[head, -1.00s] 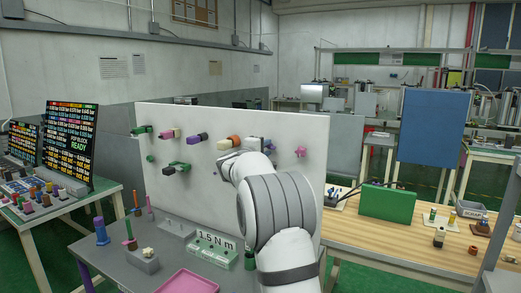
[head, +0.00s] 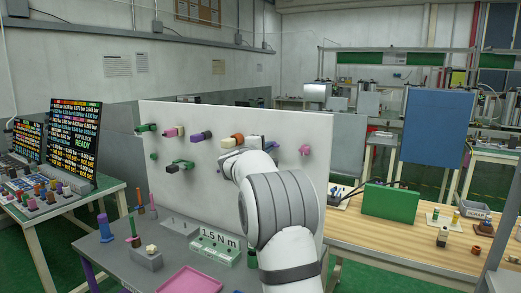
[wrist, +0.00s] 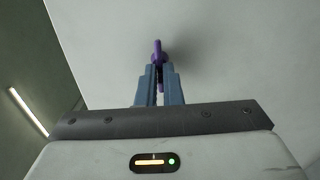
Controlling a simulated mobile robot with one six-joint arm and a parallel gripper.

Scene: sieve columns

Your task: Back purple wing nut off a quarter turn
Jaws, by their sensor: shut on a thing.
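The purple wing nut (wrist: 157,47) is on the pale upright panel (wrist: 230,60) in the wrist view. One wing stands up above my fingertips, and a little purple shows lower, between the fingers. My gripper (wrist: 159,72) is shut on it, with a blue-grey finger on each side. The wings look close to upright in that picture. In the head view my white arm reaches to the panel (head: 217,220) and hides the wing nut and my fingertips.
A wooden bench (head: 400,230) stands to the right.

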